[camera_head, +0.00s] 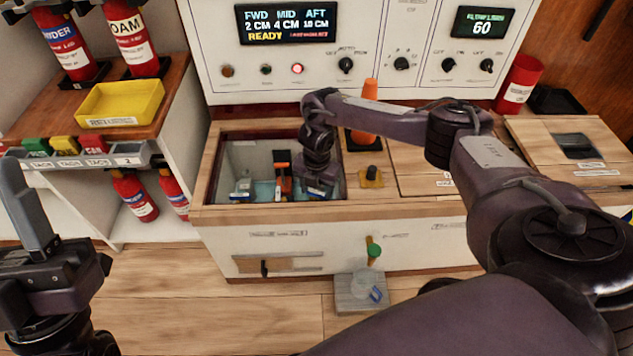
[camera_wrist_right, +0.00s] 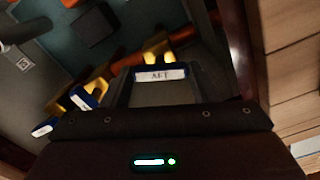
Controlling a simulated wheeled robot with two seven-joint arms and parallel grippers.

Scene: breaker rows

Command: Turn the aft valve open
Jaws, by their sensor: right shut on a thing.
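The aft valve's handle (camera_wrist_right: 160,74) carries a white label reading AFT and sits between the fingers of my right gripper in the right wrist view. My right gripper (camera_head: 316,188) reaches down into the open well in the counter and is shut on this handle. Yellow parts show just behind the label; the valve's lower body is hidden. Two more blue handles with white labels show to its left, one nearer (camera_wrist_right: 84,99) and one farther left (camera_wrist_right: 45,128). My left gripper (camera_head: 35,235) is at the left edge of the head view, away from the well; its opening is unclear.
An orange cone (camera_head: 370,90) stands behind my right forearm. A display (camera_head: 287,24) reads FWD 2 CM, MID 4 CM, AFT 10 CM, READY. A yellow tray (camera_head: 120,103) and fire extinguishers (camera_head: 65,43) are at the left.

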